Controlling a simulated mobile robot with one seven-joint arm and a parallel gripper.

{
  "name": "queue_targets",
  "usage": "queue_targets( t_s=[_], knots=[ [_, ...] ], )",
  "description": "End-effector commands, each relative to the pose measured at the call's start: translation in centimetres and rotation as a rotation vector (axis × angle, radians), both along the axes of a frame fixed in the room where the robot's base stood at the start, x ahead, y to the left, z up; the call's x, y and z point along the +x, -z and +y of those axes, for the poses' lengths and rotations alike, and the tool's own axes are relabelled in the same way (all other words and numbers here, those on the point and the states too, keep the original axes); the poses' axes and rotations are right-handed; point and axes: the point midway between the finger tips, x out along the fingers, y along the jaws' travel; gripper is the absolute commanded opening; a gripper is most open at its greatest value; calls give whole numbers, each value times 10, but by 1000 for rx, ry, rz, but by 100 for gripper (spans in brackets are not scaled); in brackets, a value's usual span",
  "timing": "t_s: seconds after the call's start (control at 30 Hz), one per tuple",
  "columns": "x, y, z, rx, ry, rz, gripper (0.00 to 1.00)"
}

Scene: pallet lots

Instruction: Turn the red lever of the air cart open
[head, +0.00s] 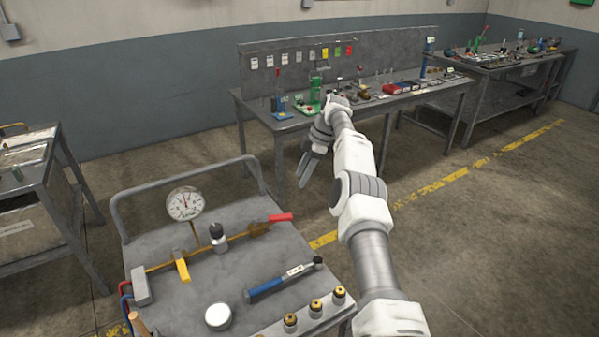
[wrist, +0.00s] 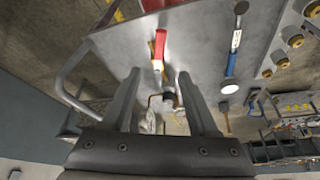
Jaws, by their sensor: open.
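The red lever (head: 281,217) sits at the right end of a brass pipe (head: 235,237) on the grey air cart (head: 255,205). It points right, roughly in line with the pipe. In the wrist view the red lever (wrist: 160,45) lies beyond and between the fingertips, apart from them. My gripper (head: 304,178) is open and empty, above and beyond the cart's far right edge. Both fingers of my gripper (wrist: 158,73) show in the wrist view. A dial gauge (head: 185,204) stands on the pipe, and a yellow lever (head: 182,268) is nearer its left end.
A blue-handled wrench (head: 282,278), a white round cap (head: 218,316) and several brass fittings (head: 315,308) lie on the cart. A grey rail (head: 185,168) rises at its far edge. A workbench (head: 360,112) with tools stands behind; open floor lies right.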

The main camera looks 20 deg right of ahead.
Motion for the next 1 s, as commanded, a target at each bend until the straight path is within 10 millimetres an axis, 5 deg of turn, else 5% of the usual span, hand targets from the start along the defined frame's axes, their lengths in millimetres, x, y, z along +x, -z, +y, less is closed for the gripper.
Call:
queue_targets(
  t_s=[0.6,0.9,1.0],
  knots=[
    [-1,-11,-5,0,0,1,58],
    [2,3,-18,15,48,-22,4],
    [2,12,-26,21,82,-42,0]
  ],
)
